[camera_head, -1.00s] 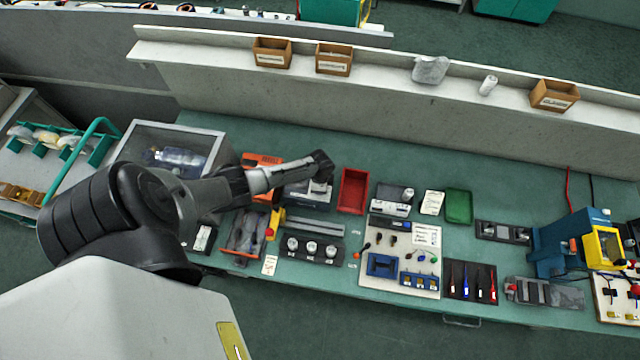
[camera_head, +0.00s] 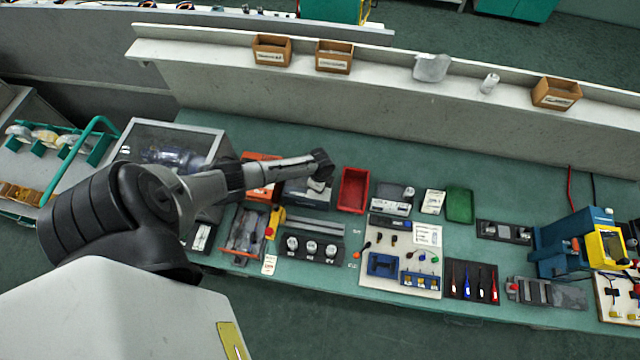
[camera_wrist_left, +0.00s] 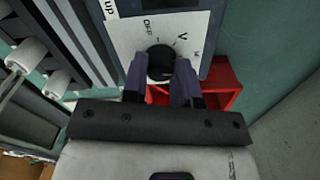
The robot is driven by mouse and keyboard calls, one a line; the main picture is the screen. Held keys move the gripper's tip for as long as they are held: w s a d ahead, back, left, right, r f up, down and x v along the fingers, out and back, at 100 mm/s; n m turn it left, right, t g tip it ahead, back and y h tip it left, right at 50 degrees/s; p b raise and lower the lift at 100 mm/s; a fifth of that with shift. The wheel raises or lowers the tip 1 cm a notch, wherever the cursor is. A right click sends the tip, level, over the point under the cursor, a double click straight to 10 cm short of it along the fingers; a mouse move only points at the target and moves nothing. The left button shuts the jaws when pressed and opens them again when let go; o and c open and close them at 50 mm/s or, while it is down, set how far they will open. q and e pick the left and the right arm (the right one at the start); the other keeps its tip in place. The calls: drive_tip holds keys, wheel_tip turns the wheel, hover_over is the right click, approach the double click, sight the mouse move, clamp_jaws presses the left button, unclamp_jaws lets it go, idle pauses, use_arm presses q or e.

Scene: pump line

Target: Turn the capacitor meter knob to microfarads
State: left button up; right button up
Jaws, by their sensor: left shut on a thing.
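The capacitor meter (camera_wrist_left: 183,32) shows in the left wrist view as a white dial face with the marks "OFF" and "V" around a black round knob (camera_wrist_left: 160,57). My left gripper (camera_wrist_left: 161,72) is shut on the knob, one finger at each side. The knob's pointer and its exact setting are partly hidden by the fingers. In the head view my left arm reaches to the back of the bench, and its gripper (camera_head: 320,181) is over the meter (camera_head: 306,197), hiding much of it. My right gripper is not in view.
A red bin (camera_head: 353,190) stands just right of the meter. A dark block with round knobs (camera_head: 313,247) lies in front. A white tool board (camera_head: 400,276) and a green tray (camera_head: 459,205) are farther right. The grey wall (camera_head: 380,105) rises behind the bench.

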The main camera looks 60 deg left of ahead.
use_arm(q)
drive_tip(key=o, duration=0.9)
drive_tip(key=shift+r, duration=0.1)
drive_tip(key=shift+r, duration=6.8)
